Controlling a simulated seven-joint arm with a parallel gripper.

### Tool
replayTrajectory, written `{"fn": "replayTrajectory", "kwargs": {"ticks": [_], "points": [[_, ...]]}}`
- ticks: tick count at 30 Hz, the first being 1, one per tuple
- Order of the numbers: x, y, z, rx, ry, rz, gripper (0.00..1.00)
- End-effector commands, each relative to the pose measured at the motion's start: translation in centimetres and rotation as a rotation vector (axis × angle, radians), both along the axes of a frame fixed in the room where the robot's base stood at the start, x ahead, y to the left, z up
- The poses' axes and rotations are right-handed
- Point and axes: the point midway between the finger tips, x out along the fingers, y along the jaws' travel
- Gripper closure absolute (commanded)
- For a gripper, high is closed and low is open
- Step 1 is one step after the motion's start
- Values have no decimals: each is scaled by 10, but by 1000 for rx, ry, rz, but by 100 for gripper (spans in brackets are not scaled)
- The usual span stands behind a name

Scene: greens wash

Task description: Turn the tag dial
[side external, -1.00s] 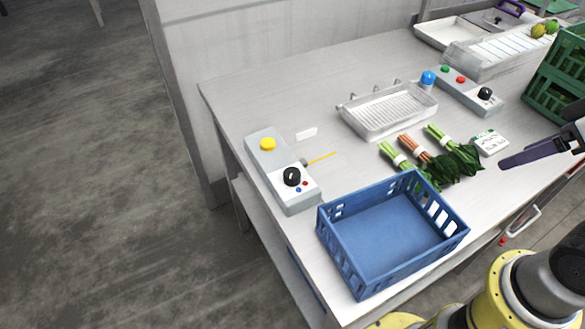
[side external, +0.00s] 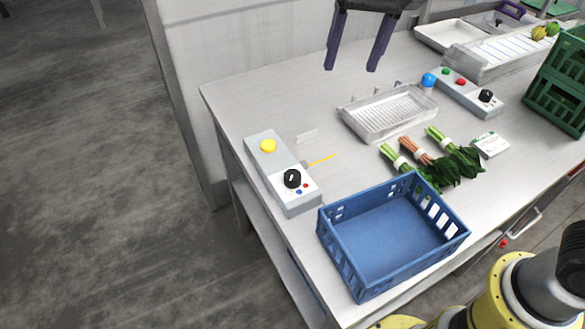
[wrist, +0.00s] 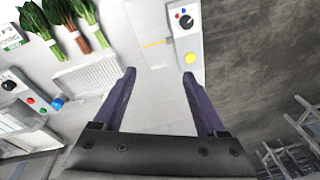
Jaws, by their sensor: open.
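A grey control box (side external: 270,160) at the left of the bench carries a black dial (side external: 292,179) with a white pointer mark, a yellow button (side external: 268,146) and small red and blue dots. A thin yellow strip sticks out from its side. In the wrist view the dial (wrist: 187,22) is at the upper right, beyond the fingertips, with the yellow button (wrist: 190,58) nearer. My gripper (side external: 351,69) is open and empty, raised above the back of the bench and apart from the box. Its two dark fingers (wrist: 159,73) also show in the wrist view.
A second box (side external: 468,88) at the back right has green and red buttons and another black dial. A blue crate (side external: 345,262) stands at the front.

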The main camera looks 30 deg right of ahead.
Motion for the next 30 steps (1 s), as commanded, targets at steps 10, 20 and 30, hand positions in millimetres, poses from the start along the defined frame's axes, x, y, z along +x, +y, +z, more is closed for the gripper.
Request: {"fn": "replayTrajectory", "kwargs": {"ticks": [10, 20, 30], "points": [[21, 91, -90, -69, 138, 143, 26], [16, 98, -123, -78, 150, 162, 26], [16, 97, -190, -78, 151, 161, 26]]}}
